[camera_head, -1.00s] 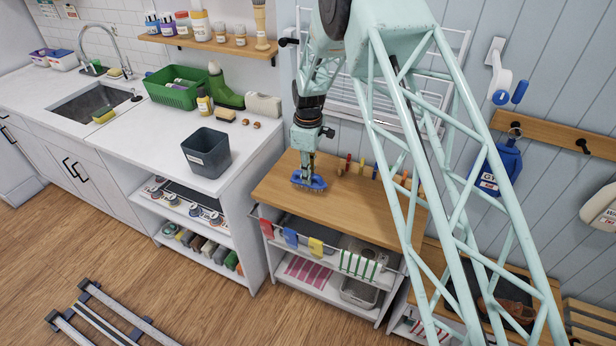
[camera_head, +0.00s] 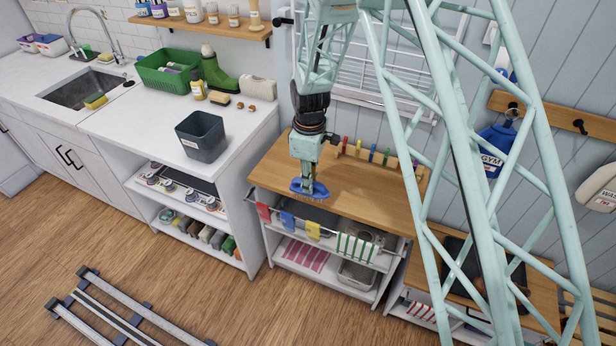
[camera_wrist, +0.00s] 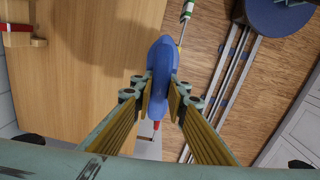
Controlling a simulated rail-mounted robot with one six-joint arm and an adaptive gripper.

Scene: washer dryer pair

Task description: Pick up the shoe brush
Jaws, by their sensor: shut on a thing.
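A blue brush (camera_head: 309,188) is between the fingers of my gripper (camera_head: 307,176), which is shut on it. The brush appears over the front left part of the wooden tabletop (camera_head: 365,197), near its front edge. In the wrist view the blue brush (camera_wrist: 161,70) has a rounded, elongated back, with a finger on either side, and it overlaps the table edge and the floor beyond. Its bristles are hidden there. How high it is above the tabletop is hard to tell. A small tan-topped block or brush (camera_head: 219,98) lies on the white counter beside the green boot.
A dark bin (camera_head: 201,136), a green basket (camera_head: 168,73) and a green boot (camera_head: 215,72) stand on the white counter (camera_head: 120,108) at left. Several coloured clips sit on a rack at the tabletop's back. Cloths hang on the front rail (camera_head: 328,233). The floor in front is mostly clear.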

